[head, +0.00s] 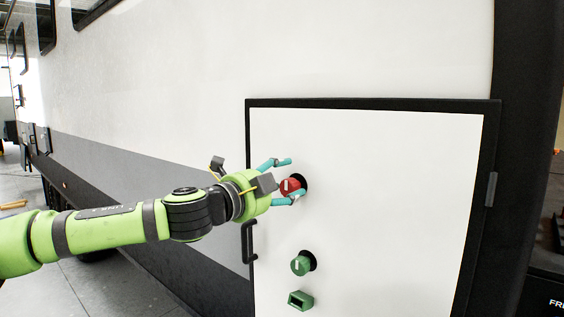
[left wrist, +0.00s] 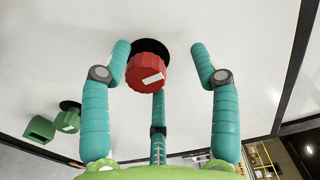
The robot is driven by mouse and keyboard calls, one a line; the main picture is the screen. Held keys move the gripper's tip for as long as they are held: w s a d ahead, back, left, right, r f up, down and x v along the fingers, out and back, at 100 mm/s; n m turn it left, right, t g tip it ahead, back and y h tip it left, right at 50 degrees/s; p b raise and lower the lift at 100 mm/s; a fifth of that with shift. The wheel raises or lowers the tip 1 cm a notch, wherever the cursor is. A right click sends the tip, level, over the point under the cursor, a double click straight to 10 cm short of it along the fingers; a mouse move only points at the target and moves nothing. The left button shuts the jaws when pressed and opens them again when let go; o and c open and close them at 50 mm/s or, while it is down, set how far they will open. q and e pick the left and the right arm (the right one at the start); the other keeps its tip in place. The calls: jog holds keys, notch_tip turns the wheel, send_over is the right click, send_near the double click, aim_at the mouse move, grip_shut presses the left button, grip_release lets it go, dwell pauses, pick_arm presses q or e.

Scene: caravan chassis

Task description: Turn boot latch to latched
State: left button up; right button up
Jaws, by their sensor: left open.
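A red knob (head: 291,186) with a white pointer mark and a black round base sits on the white hatch door (head: 390,200). The knob also shows in the left wrist view (left wrist: 147,72), where its white mark is slanted. My left gripper (head: 287,179) is open, with its teal fingers spread around the red knob. In the left wrist view two fingertips stand to its left and right, apart from it, and a third finger is below it. Whether that third finger touches the knob I cannot tell. No label names the boot latch. My right gripper is not in view.
Below the red knob are a green knob (head: 300,264) with a white mark and a green square socket-like piece (head: 300,300). A black handle (head: 248,242) is at the door's left edge. The door has a black frame (head: 370,104). The caravan wall (head: 200,90) runs off left.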

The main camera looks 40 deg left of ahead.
pick_arm(q)
notch_tip(320, 180, up, 8)
jog(key=shift+r, duration=0.3)
dwell(0.5)
